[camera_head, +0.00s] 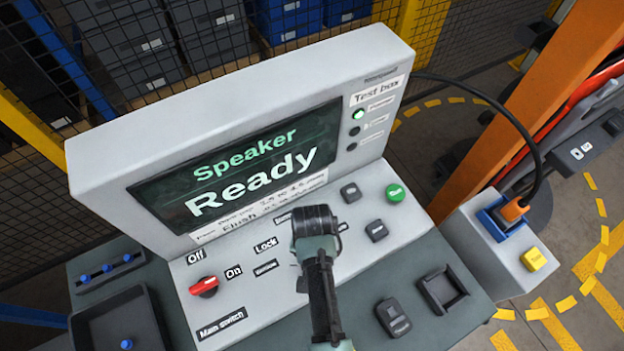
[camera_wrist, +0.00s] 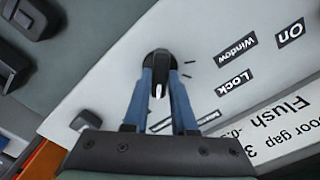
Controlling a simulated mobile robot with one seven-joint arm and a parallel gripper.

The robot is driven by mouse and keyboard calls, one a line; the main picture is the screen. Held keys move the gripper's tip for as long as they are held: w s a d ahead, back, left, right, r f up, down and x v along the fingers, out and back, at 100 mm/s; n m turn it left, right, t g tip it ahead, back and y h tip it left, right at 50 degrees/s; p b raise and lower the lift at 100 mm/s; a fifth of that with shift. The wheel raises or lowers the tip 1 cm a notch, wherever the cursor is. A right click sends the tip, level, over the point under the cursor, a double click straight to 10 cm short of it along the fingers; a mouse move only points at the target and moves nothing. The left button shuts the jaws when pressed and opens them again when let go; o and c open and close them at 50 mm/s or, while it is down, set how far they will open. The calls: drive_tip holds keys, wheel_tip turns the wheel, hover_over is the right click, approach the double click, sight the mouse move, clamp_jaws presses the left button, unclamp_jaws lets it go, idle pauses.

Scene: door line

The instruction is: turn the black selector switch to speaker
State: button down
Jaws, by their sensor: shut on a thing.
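The black selector switch (camera_wrist: 158,64) is between the two blue fingers of my gripper (camera_wrist: 160,78) in the wrist view. The gripper is shut on its knob. A white pointer mark on the knob points toward the bottom of the wrist view, on the side of the screen. Labels Lock (camera_wrist: 233,82) and Window (camera_wrist: 236,48) lie beside it. A third label (camera_wrist: 184,121) is partly behind a finger and I cannot read it. In the head view my gripper (camera_head: 316,226) hides the switch. The screen (camera_head: 240,165) shows "Speaker" and "Ready".
The test box (camera_head: 235,110) stands behind the panel. A red main switch (camera_head: 204,286) is left of my gripper; a green button (camera_head: 396,193) and dark buttons (camera_head: 376,231) are right. A yellow button (camera_head: 534,259) and cabled plug (camera_head: 512,209) are further right.

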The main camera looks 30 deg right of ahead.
drive_tip(key=shift+r+n+p, duration=0.1)
drive_tip(key=shift+n+p, duration=0.3)
drive_tip(key=shift+n, duration=0.9)
drive_tip(key=c, duration=0.7)
unclamp_jaws()
wheel_tip(320, 180, up, 13)
drive_tip(key=shift+f+b, duration=0.1)
drive_tip(key=shift+b, duration=0.7)
